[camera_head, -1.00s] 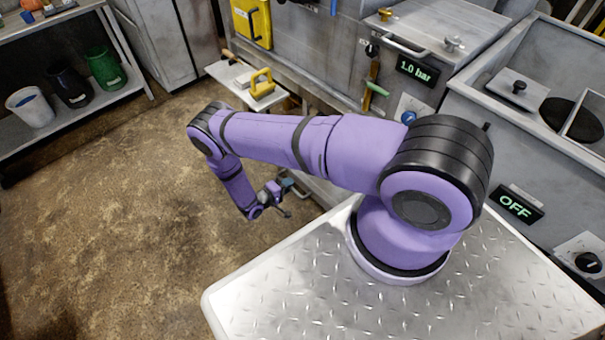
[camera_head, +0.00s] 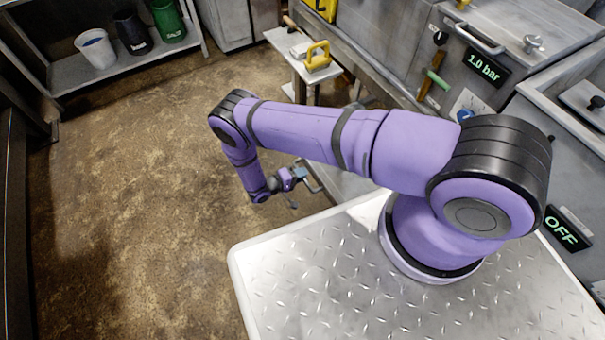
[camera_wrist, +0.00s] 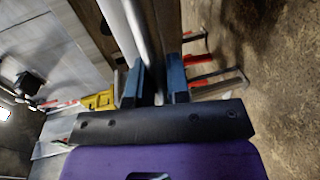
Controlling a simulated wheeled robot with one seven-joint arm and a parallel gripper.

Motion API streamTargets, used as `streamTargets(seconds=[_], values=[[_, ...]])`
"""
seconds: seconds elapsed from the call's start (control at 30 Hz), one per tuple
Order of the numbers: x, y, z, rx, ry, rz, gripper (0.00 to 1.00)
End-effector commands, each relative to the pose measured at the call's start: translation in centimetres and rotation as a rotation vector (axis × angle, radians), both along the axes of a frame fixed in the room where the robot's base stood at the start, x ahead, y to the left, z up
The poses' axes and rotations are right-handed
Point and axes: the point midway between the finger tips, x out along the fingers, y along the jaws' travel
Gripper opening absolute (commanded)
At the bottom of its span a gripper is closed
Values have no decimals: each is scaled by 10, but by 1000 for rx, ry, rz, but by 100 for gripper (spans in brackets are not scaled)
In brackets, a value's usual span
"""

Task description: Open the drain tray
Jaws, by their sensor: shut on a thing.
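My gripper (camera_wrist: 154,84) has two blue fingers closed around a pale metal bar (camera_wrist: 143,35) in the wrist view. The bar looks like the handle of the drain tray, but the tray body cannot be clearly made out. In the camera_head view my gripper (camera_head: 300,178) is low, beyond the metal platform and beside the cabinet front. A thin handle (camera_head: 314,185) shows there at the fingertips. My arm and the platform edge hide much of the cabinet's lower front.
A small side table (camera_head: 300,62) carries a yellow-handled tool (camera_head: 317,56). A shelf (camera_head: 120,68) with several bins stands at the far left. The brown floor (camera_head: 160,190) left of my gripper is clear. Red-and-grey pieces (camera_wrist: 218,76) lie right of the fingers in the wrist view.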

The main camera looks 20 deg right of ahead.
Motion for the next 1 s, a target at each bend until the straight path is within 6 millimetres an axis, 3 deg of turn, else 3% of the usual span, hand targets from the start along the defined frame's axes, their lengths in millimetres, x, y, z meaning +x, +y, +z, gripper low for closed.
streamTargets(seconds=[0.07,0.1,0.2,0.57,1.0], values=[[1,1,0,2,-1,3,0],[1,1,0,2,-1,3,19],[1,0,0,1,-1,2,41],[0,4,1,1,-1,2,41],[-9,75,16,2,-4,3,41]])
